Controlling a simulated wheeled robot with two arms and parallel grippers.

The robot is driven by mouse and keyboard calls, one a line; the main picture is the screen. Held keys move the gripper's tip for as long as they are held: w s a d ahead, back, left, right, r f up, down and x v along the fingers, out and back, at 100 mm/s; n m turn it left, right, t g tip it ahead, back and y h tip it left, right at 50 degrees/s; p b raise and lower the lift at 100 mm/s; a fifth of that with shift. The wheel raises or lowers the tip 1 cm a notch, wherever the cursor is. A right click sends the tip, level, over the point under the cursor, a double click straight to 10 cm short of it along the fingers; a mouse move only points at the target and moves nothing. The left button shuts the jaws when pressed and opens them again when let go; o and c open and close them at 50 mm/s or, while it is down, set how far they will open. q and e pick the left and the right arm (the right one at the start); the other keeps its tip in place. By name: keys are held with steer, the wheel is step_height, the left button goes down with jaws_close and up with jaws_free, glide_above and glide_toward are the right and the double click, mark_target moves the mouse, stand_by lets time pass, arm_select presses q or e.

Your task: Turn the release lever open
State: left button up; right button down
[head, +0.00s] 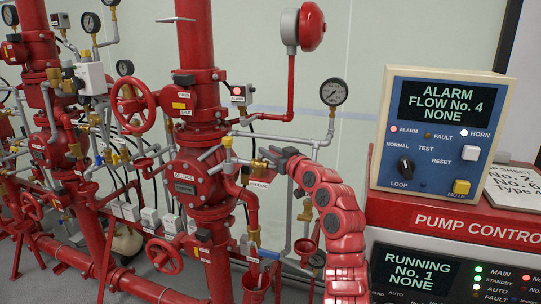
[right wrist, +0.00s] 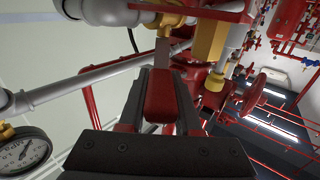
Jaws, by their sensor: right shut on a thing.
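The release lever (right wrist: 161,95) shows in the right wrist view as a red handle on a short grey metal stem. The stem runs up to a brass valve (right wrist: 172,20) on the piping. My right gripper (right wrist: 160,98) is shut on the red handle, with one dark finger on each side of it. In the head view my right gripper (head: 272,157) is at the small piping just right of the red deluge valve (head: 190,180). The lever's handle is mostly hidden there by the fingers. My left gripper is not in view.
A pressure gauge (head: 333,92) and a red alarm bell (head: 312,27) stand above my right arm. A red handwheel (head: 133,107) is left of the riser. The alarm panel (head: 442,130) sits on the red pump control cabinet (head: 450,215) at the right. Pipes crowd around the gripper.

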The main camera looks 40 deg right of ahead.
steer(key=c, duration=0.6)
jaws_free()
steer(key=shift+f, duration=0.1)
steer(key=s+a+b, duration=0.1)
steer(key=s+b, duration=0.2)
steer(key=s, duration=1.4)
steer(key=shift+s, duration=0.2)
steer(key=shift+a, duration=0.1)
